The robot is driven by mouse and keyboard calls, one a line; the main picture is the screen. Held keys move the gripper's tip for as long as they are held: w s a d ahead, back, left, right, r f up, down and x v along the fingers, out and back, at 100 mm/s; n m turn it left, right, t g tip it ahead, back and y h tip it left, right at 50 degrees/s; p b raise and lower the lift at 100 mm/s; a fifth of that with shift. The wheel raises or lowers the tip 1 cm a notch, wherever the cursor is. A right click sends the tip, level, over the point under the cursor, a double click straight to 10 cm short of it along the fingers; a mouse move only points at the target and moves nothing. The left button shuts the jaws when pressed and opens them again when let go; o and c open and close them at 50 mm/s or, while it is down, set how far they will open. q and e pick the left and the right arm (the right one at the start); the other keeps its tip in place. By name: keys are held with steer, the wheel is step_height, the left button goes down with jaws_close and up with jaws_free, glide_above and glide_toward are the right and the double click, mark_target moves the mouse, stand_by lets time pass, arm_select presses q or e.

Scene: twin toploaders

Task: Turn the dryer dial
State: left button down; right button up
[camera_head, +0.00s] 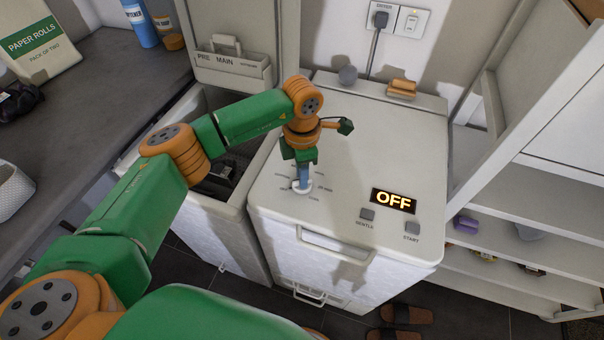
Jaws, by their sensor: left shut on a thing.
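The dryer (390,137) is the white toploader at the right of the pair, with its lid closed. Its display (393,201) reads OFF in lit letters. The dial (301,187) is a pale knob at the left front of the dryer top, with small labels around it. My left gripper (302,183) points down from above and is shut on the dial; the fingers partly hide it. My right gripper is not in view.
The washer (217,222) at the left has its lid up, with a drawer marked PRE and MAIN and dark contents inside. A dark counter (108,92) lies at the left with paper rolls and bottles. Shelves (530,198) stand at the right.

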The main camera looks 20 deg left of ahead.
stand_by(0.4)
arm_select(q)
steer(key=c, duration=0.8)
jaws_free()
steer(key=shift+r, duration=0.1)
step_height(320, 180, up, 6)
steer(key=shift+r+b, duration=0.1)
steer(key=shift+b, duration=1)
steer(key=shift+r, duration=0.35)
steer(key=shift+f, duration=0.1)
